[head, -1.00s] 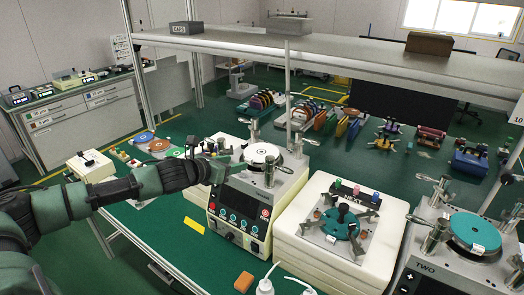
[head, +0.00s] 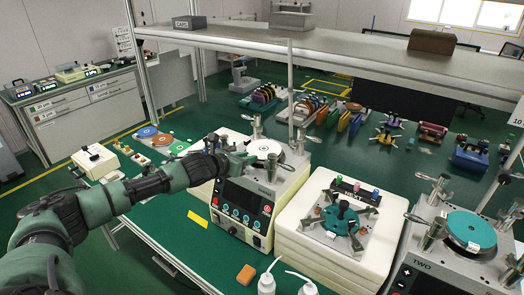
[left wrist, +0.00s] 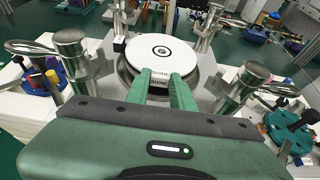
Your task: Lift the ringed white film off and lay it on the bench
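The ringed white film (head: 263,148) lies flat on the round plate of the machine at the middle of the head view. In the left wrist view the film (left wrist: 163,52) is a white disc with a dark ring mark at its centre. A small white lettered tab (left wrist: 158,74) shows at its near edge. My left gripper (head: 238,158) is at the film's near left side. In the left wrist view its two green fingertips (left wrist: 164,82) are apart, with the tab between or just beyond them; contact is unclear. My right gripper is not in view.
Metal clamp posts (left wrist: 70,45) with handles flank the plate. A second machine with a teal disc (head: 470,231) stands at the right. A white stack (head: 325,245) carrying a teal fixture is between them. Free green bench (head: 180,235) lies at the front left.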

